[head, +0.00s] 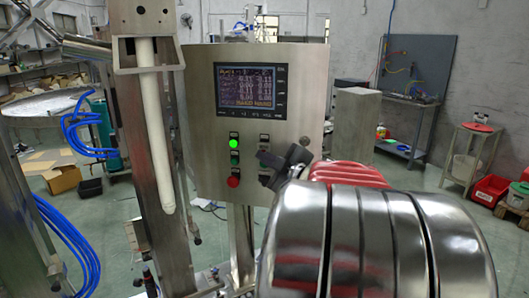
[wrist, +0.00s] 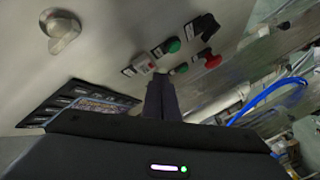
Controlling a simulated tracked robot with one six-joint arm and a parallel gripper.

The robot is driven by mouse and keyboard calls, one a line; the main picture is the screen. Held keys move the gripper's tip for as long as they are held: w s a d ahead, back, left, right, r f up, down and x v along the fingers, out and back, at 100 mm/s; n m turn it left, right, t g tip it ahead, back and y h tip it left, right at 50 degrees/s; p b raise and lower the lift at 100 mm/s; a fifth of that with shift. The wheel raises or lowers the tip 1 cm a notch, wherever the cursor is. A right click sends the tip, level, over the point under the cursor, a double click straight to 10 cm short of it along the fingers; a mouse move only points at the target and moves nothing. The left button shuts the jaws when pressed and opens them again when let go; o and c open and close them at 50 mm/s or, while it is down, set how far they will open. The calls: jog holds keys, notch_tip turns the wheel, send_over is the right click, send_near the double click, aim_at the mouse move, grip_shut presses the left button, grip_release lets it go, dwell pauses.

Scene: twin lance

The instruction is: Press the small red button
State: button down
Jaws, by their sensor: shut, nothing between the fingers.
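The small red button (head: 233,181) is the lowest in the left column of buttons on a steel control panel (head: 205,110). It also shows in the wrist view (wrist: 208,59), standing out from the panel, right of my fingertips. My gripper (head: 264,168) is in front of the panel, to the right of the button in the head view. In the wrist view my gripper (wrist: 160,82) is shut and empty, with its dark fingers pointing at the panel. A visible space separates the fingers from the red button in both views.
A lit green button (head: 233,143) and a darker green button (head: 235,159) sit above the red one. A screen (head: 251,90) is higher on the panel. A steel post with a white rod (head: 157,130) stands left of the panel. My shiny arm fills the lower right.

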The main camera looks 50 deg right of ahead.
jog(key=shift+w+d, duration=0.15)
jog(key=shift+d, duration=0.1)
jog(key=shift+w+d, duration=0.15)
jog(key=shift+d, duration=0.1)
dwell(0.8)
jog(key=shift+a, duration=0.15)
jog(key=shift+s+a, duration=0.35)
jog(key=shift+a, duration=0.15)
dwell(0.4)
jog(key=a, duration=0.1)
jog(key=s+a, duration=0.1)
jog(key=a, duration=0.1)
jog(key=s+a, duration=0.1)
jog(key=shift+s+a, duration=0.2)
jog(key=shift+s, duration=0.05)
jog(key=shift+w, duration=0.1)
dwell(0.7)
